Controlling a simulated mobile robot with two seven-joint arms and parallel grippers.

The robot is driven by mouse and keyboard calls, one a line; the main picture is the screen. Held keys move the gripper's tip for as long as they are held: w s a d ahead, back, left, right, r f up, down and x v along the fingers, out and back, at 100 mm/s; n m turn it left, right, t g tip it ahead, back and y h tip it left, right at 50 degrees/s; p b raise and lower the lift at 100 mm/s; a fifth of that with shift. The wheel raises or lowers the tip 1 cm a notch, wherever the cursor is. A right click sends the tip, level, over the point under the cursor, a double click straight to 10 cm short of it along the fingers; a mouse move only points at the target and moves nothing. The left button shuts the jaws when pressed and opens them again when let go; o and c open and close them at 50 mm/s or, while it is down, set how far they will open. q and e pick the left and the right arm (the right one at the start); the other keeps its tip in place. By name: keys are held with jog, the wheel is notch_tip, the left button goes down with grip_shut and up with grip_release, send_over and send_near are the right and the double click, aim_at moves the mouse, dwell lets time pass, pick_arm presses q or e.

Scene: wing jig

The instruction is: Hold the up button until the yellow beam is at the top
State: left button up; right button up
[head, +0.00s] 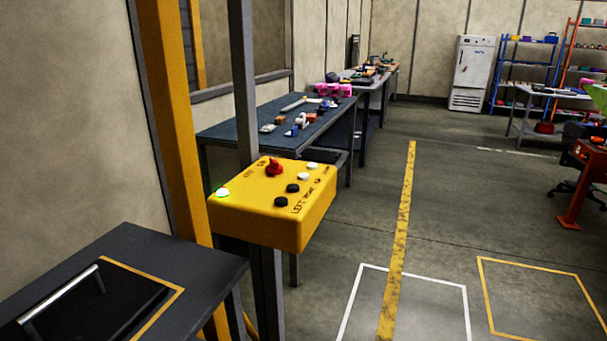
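A yellow control box (260,225) stands on a dark post at the centre left. Its top has a red knob (274,167), two white buttons (308,171) and two black buttons (287,195). A green-lit lamp (222,192) glows at its left corner. Small lettering runs beside the buttons; I cannot surely read which one is the up button. A yellow upright (172,130) rises behind the box at the left and leaves the top of the picture. I cannot tell whether it belongs to the yellow beam. Neither of my grippers is in view.
A dark table (205,262) with a black panel and metal handle stands at the lower left. A long workbench (225,130) with tools runs behind the box. Open floor (350,225) with painted lines lies to the right. An orange stand (575,190) is at the far right.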

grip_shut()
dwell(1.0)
